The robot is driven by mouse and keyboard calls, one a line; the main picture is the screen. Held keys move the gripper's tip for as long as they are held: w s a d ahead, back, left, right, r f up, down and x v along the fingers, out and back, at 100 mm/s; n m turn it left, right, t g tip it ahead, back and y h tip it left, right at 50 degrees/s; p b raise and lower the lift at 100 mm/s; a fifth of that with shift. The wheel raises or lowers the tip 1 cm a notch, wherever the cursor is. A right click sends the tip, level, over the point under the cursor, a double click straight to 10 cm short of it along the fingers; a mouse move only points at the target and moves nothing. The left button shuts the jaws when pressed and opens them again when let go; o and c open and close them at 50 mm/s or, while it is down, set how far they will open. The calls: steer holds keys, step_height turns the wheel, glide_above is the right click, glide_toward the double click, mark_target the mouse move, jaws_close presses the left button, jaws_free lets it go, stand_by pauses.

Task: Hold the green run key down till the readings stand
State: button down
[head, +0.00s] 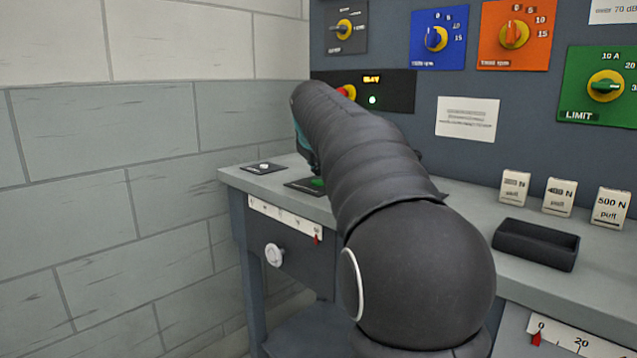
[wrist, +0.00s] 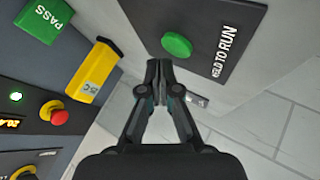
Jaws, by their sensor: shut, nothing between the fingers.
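The green run key (wrist: 177,44) is a round button on a dark plate (wrist: 215,22) marked "HOLD TO RUN" in the wrist view. In the head view a sliver of the green key (head: 318,182) shows beside my arm, which hides the rest. My gripper (wrist: 158,68) is shut and empty. Its fingertips appear just short of the key in the wrist view, with a small gap; I see no contact. An amber readout (head: 371,79) is lit on the panel, partly legible. It also shows at the left edge of the wrist view (wrist: 10,123).
A black tray (head: 536,244) and weight tags stand on the bench at right. A brick wall closes the left.

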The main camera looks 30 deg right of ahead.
mark_target(318, 182)
steer(key=shift+f, duration=0.15)
steer(key=shift+f, duration=0.25)
steer(key=shift+f+b, duration=0.5)
steer(key=shift+f, duration=0.05)
stand_by(1.7)
steer(key=shift+r, duration=0.15)
stand_by(2.5)
steer(key=shift+r+p, duration=0.8)
steer(key=shift+p, duration=0.15)
steer(key=shift+r, duration=0.15)
step_height(318, 182, up, 5)
steer(key=p, duration=0.4)
steer(key=shift+p, duration=0.4)
stand_by(0.6)
